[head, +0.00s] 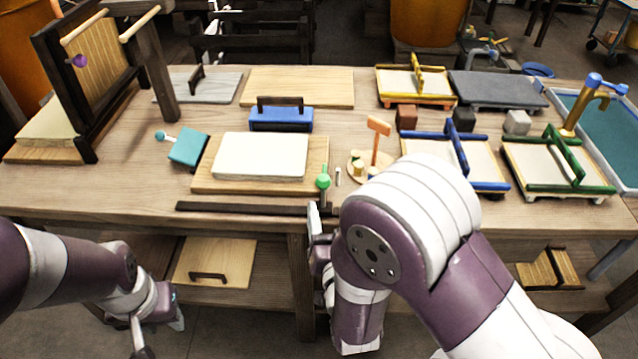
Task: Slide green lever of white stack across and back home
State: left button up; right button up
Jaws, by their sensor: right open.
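The white stack (262,155) is a thick pale slab lying flat on a wooden board on the bench. The green lever (323,182) has a round green knob on a short upright and stands at the board's front right corner. My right gripper (319,215) is open at the bench's front edge, just below the lever in the picture. My arm hides part of it, and I cannot tell whether it touches the lever. My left gripper (164,334) hangs low in front of the bench, far from the lever, with its fingers apart and empty.
A dark rail (245,208) runs along the bench front. A teal block (188,148) lies left of the board, and a blue box with a dark handle (281,118) stands behind. An orange mallet-like tool (377,138) stands right of the lever. Framed moulds (470,160) fill the right side.

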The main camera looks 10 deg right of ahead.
aim_at(324, 181)
jog(key=w, duration=0.7)
jog(key=w+d, duration=0.1)
jog(key=w, duration=0.3)
